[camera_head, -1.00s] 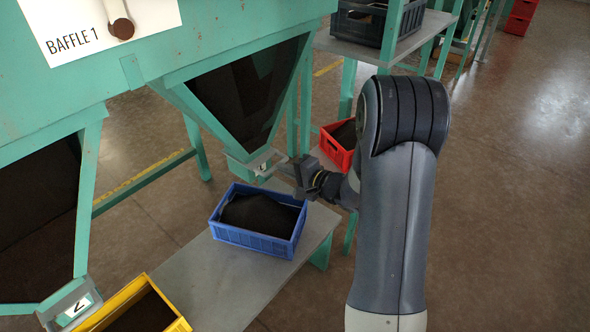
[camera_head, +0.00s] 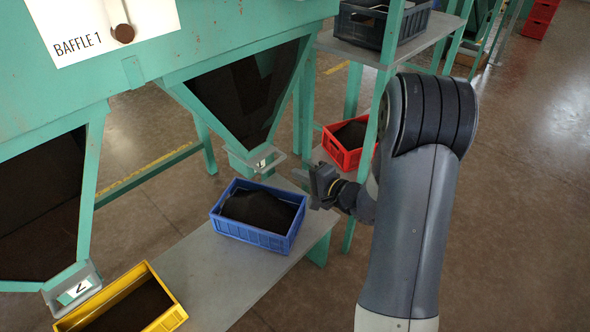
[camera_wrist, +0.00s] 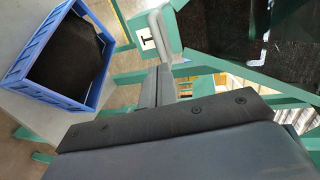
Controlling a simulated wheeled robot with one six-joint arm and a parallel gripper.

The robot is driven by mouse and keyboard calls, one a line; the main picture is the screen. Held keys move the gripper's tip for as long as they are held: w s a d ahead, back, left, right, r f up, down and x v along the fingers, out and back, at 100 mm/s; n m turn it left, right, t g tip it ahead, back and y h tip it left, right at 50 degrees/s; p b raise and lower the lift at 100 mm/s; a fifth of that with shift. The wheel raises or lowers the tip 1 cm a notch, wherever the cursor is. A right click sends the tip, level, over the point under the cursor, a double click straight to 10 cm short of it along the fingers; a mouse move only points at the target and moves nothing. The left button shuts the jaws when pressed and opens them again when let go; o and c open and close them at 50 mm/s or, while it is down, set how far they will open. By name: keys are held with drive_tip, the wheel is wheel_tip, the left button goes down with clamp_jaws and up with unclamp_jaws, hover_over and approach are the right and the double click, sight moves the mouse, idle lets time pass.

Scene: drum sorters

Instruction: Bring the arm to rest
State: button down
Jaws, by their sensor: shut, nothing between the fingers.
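My gripper (camera_head: 312,182) is shut and empty. It is held in the air just right of the blue crate and below the right-hand hopper outlet, apart from both. In the wrist view its closed fingers (camera_wrist: 157,85) point toward a looped metal handle (camera_wrist: 158,38) on the outlet. My arm stands at the right of the head view, bent, with its forearm reaching left.
A blue crate (camera_head: 249,237) of dark material sits on the grey bench (camera_head: 195,262). A yellow crate (camera_head: 170,318) stands at the front left. A red crate (camera_head: 343,162) lies behind my gripper. A green post (camera_head: 370,140) stands close beside my arm. The floor at right is clear.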

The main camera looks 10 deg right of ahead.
drive_tip(key=v, duration=0.7)
drive_tip(key=shift+p, duration=0.45)
drive_tip(key=shift+d, duration=0.1)
